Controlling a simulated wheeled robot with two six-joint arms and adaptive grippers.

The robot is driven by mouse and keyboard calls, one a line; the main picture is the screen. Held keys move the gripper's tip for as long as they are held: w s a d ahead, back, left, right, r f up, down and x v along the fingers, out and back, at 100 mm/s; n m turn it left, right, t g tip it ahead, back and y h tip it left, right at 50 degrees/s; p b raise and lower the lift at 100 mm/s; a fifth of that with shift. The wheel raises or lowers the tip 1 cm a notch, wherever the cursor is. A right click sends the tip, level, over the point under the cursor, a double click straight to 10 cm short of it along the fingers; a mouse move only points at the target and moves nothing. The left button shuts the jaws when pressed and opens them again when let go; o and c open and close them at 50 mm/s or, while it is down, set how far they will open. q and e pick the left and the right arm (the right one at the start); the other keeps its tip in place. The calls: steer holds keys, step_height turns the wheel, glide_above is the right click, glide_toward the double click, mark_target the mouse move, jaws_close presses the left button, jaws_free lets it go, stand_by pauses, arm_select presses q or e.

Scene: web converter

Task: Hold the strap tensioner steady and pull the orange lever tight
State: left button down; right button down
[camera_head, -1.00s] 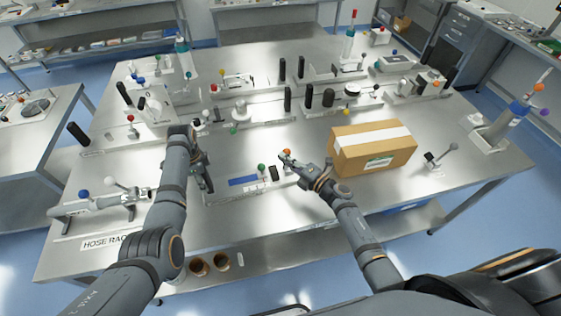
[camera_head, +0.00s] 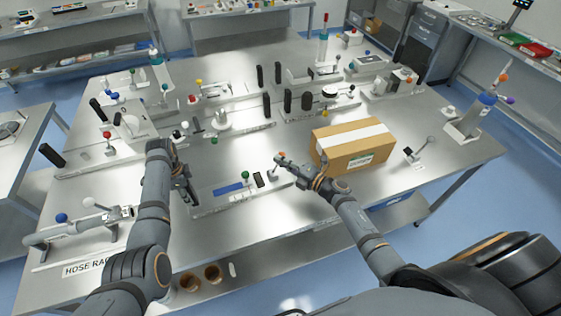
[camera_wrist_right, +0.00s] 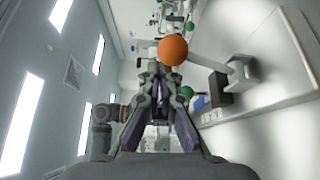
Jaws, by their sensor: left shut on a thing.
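The strap tensioner seems to be the low fixture (camera_head: 238,197) at the table's front middle, with a blue strip, a green ball and a dark block. Its lever's orange ball (camera_head: 281,155) is at its right end and also shows in the right wrist view (camera_wrist_right: 172,50). My left gripper (camera_head: 188,196) points down at the fixture's left end and is shut on it; its fingertips are hard to make out. My right gripper (camera_head: 284,161) is at the orange ball.
A taped cardboard box (camera_head: 362,160) stands right of my right gripper. A hose rack (camera_head: 82,230) lies at the front left. Several black-handled fixtures (camera_head: 288,103) stand behind.

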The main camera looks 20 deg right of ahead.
arm_select(q)
steer(key=shift+s+a+f, duration=0.3)
steer(key=shift+s+f, duration=0.1)
steer(key=shift+f, duration=0.1)
arm_select(e)
steer(key=shift+d+f, duration=0.1)
steer(key=shift+d, duration=0.15)
arm_select(q)
steer(key=shift+d, duration=0.35)
arm_select(e)
steer(key=s+d, duration=0.1)
steer(key=s, duration=0.8)
steer(key=shift+s+f, duration=0.2)
steer(key=shift+s, duration=0.15)
arm_select(q)
steer(key=shift+w+r+p, duration=0.15)
steer(key=shift+r+p, duration=0.15)
steer(key=shift+p, duration=0.3)
arm_select(e)
steer(key=shift+w+r, duration=0.15)
steer(key=shift+r, duration=0.35)
arm_select(q)
steer(key=c, duration=0.8)
jaws_free()
steer(key=shift+w+r, duration=0.15)
steer(key=shift+o, duration=0.2)
steer(key=shift+w, duration=0.1)
